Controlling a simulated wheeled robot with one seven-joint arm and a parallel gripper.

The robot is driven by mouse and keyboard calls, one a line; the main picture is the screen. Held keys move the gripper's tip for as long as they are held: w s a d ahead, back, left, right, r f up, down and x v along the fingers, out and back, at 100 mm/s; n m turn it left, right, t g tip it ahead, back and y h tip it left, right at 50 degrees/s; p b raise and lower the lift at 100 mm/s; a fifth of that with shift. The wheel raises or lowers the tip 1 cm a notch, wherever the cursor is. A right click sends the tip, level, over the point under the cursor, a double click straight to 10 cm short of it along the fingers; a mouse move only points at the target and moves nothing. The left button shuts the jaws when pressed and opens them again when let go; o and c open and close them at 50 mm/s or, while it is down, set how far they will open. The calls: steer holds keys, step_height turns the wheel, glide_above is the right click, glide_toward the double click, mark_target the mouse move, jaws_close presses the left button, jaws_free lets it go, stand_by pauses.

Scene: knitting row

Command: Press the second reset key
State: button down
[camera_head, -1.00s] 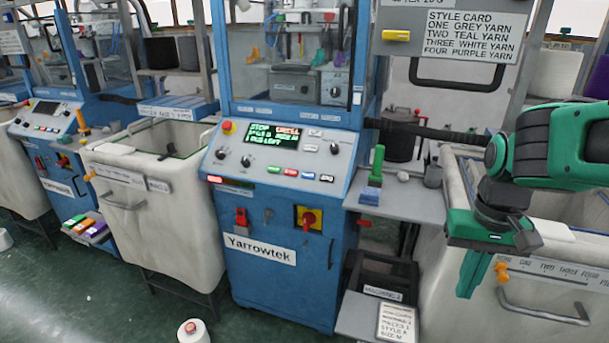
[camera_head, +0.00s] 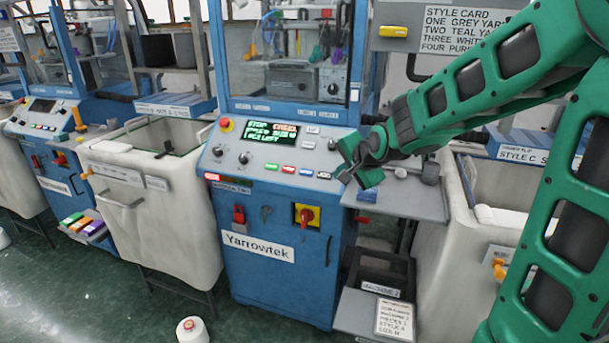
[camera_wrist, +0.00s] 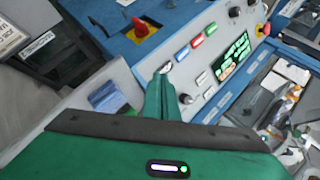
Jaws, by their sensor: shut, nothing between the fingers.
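The control panel (camera_head: 230,160) of the blue Yarrowtek machine bears a row of small keys below a lit screen (camera_head: 271,133). From left to right they are a green key (camera_head: 273,167), a red key (camera_head: 288,170), a blue key (camera_head: 306,172) and a white key (camera_head: 324,175). Their labels are too small to read. In the wrist view the green (camera_wrist: 211,29), red (camera_wrist: 196,41), blue (camera_wrist: 182,53) and white (camera_wrist: 165,68) keys show clear of my fingers. My gripper (camera_head: 347,179) is shut and empty at the panel's right end, its tips (camera_wrist: 159,78) nearest the white key; contact cannot be told.
A red rotary switch on a yellow plate (camera_head: 306,216) sits on the cabinet front. A dark knob (camera_head: 335,148) is near the panel's right end. A grey shelf (camera_head: 415,205) with a blue block (camera_wrist: 108,97) adjoins it. Cloth bins (camera_head: 165,200) stand either side.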

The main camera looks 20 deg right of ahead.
mark_target(301, 169)
steer(key=w+a+r+m+t+y, duration=0.2)
steer(key=w+a+m+t, duration=0.1)
steer(key=w+a, duration=0.5)
steer(key=shift+a+r, duration=0.4)
steer(key=shift+w+f, duration=0.1)
steer(key=shift+w, duration=0.1)
steer(key=shift+w+d+f, duration=0.55)
steer(key=shift+w+f, duration=0.15)
steer(key=shift+f, duration=0.45)
steer(key=shift+w+d+f, duration=0.5)
steer(key=shift+w+f, duration=0.25)
steer(key=shift+f, duration=0.35)
steer(key=shift+w+d+f, duration=0.55)
steer(key=shift+w+f, duration=0.15)
steer(key=shift+f, duration=0.45)
steer(key=shift+w+d+f, duration=0.25)
steer(key=shift+d+f, duration=0.05)
steer(key=shift+f, duration=0.25)
steer(key=shift+r, duration=0.1)
steer(key=shift+s+a+r, duration=0.25)
steer(key=shift+s+r, duration=0.15)
steer(key=shift+r, duration=0.15)
